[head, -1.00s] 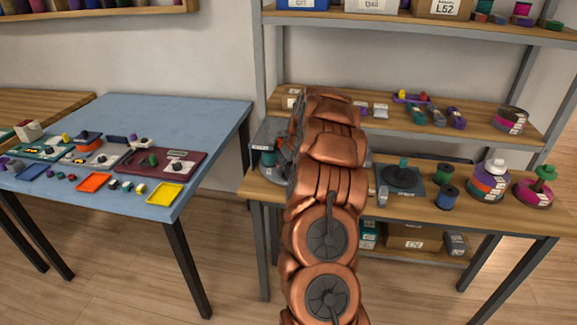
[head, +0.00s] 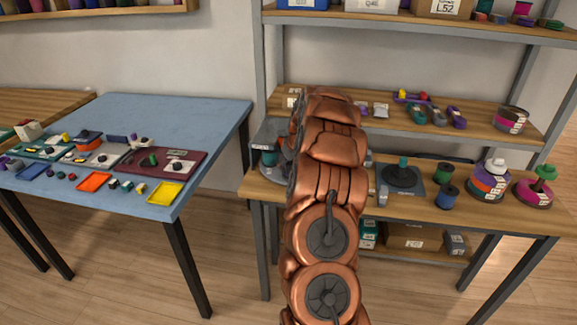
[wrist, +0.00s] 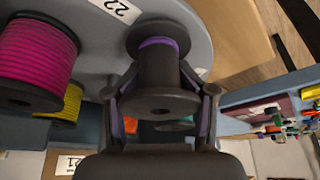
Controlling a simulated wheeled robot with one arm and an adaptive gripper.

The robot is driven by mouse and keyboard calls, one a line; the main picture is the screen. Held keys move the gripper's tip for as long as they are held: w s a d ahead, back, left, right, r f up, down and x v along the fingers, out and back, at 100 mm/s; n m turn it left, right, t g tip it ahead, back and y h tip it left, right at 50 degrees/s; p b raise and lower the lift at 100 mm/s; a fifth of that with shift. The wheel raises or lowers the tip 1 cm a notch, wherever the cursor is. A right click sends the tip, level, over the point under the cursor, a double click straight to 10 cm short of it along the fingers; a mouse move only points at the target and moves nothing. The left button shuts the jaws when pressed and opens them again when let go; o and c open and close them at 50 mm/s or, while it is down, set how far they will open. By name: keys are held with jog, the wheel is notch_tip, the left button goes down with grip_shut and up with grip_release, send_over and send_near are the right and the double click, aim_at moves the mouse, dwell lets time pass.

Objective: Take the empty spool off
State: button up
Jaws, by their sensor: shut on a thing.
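In the wrist view, a dark spool (wrist: 162,75) with a bare core and a narrow purple band stands at the grey round plate (wrist: 215,25) marked 22. My gripper (wrist: 160,92) has one finger on each side of this spool and is shut on it, near the flange. I cannot tell whether the spool is still seated on the plate. A magenta spool (wrist: 32,62) and a yellow spool (wrist: 68,103) stand beside it.
A blue table (head: 190,118) with trays stands at the left, with a gap between.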

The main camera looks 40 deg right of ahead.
jog(key=shift+r, duration=0.2)
jog(key=shift+r, duration=2.85)
